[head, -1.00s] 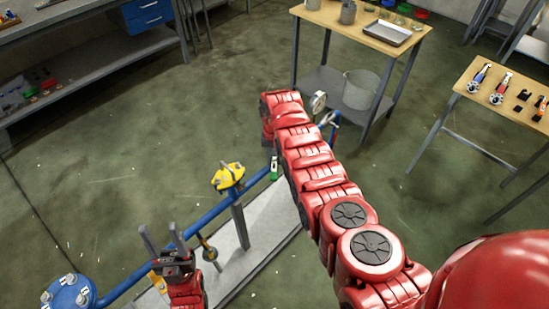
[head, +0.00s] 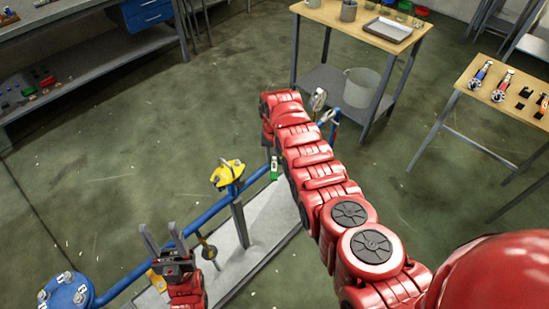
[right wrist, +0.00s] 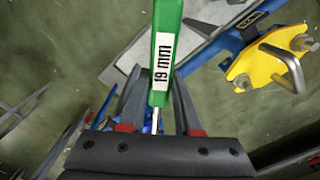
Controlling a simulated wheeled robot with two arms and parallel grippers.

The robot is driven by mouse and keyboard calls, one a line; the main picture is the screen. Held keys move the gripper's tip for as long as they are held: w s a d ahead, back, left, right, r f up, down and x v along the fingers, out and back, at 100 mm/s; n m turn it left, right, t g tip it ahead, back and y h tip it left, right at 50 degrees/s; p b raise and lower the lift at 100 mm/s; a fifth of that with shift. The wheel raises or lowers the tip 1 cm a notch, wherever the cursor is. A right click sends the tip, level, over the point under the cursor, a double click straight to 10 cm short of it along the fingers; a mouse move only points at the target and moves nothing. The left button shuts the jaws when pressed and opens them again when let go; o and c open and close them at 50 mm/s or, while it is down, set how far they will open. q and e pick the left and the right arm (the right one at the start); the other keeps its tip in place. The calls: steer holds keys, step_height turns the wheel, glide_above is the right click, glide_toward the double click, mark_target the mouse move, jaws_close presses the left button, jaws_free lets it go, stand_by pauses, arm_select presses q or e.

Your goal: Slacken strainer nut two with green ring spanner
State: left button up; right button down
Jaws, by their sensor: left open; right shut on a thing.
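The green spanner (right wrist: 163,50), labelled "19 mm", is held between the fingers of my right gripper (right wrist: 155,88) in the right wrist view. Its ring end is out of view. In the head view only a short green piece of it (head: 274,171) shows beside my right arm, which hides the right gripper. A blue round flange (head: 68,292) with several pale nuts and small tags lies at the lower left, cut by the frame edge. Which nut is number two is too small to read. My left gripper (head: 158,238) is open and empty, right of the flange.
A blue pipe (head: 128,283) runs from the flange past a yellow-topped fitting (head: 228,173), which also shows in the right wrist view (right wrist: 270,62). A pale base plate (head: 265,222) lies below. A gauge (head: 318,99) stands beyond my right arm. Tables (head: 420,45) stand behind.

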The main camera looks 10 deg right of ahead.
steer(key=d+n+p, duration=0.1)
steer(key=d+n, duration=0.1)
steer(key=d, duration=0.1)
steer(key=shift+s, duration=0.15)
stand_by(0.5)
steer(key=d+n+b, duration=0.1)
steer(key=d+n, duration=0.1)
steer(key=shift+d+f+n, duration=0.1)
steer(key=shift+d+n, duration=0.3)
